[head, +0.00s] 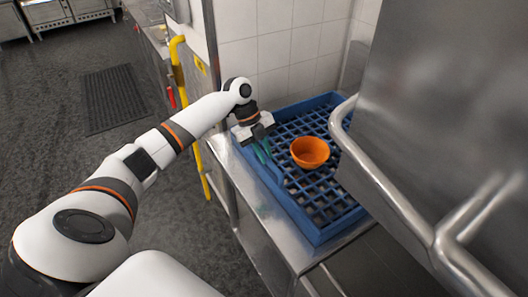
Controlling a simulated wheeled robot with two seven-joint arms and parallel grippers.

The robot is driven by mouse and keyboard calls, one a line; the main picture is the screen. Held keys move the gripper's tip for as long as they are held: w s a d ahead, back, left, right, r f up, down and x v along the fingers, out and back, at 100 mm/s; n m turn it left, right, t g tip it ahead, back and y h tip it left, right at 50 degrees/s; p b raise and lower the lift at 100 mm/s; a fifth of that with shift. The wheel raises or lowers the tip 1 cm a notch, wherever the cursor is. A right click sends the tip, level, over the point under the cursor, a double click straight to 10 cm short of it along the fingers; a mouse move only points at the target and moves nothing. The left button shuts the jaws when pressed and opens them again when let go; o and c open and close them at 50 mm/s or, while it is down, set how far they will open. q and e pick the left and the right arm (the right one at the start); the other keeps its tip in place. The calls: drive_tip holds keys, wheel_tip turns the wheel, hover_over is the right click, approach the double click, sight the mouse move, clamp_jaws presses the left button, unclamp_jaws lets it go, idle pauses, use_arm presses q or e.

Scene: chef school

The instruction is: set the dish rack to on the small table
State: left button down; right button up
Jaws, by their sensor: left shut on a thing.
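The dish rack is a blue plastic crate with a grid floor (319,236). It lies on, or just above, the metal table (292,248) against the tiled wall; I cannot tell if it touches all along. An orange bowl (309,153) sits upright inside the rack. My left gripper (263,151) reaches over the rack's left side, with its teal fingers pointing down, and is shut on the rack's left wall. The exact grip is small and partly hidden. My right gripper is not in view.
A large steel appliance with a thick tubular handle (385,190) stands close on the right and hides the rack's right side. A yellow pipe (183,75) runs down left of the table. Open dark floor with a black mat (113,99) lies at left.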

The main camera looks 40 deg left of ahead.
use_arm(q)
drive_tip(key=shift+w+a+r, duration=0.15)
drive_tip(key=shift+a+r, duration=0.05)
drive_tip(key=c, duration=1.6)
unclamp_jaws()
drive_tip(key=shift+o, duration=1.2)
drive_tip(key=shift+a+f, duration=0.1)
drive_tip(key=shift+f, duration=0.05)
drive_tip(key=b+v, duration=0.3)
drive_tip(key=v, duration=0.9)
drive_tip(key=shift+b, duration=0.4)
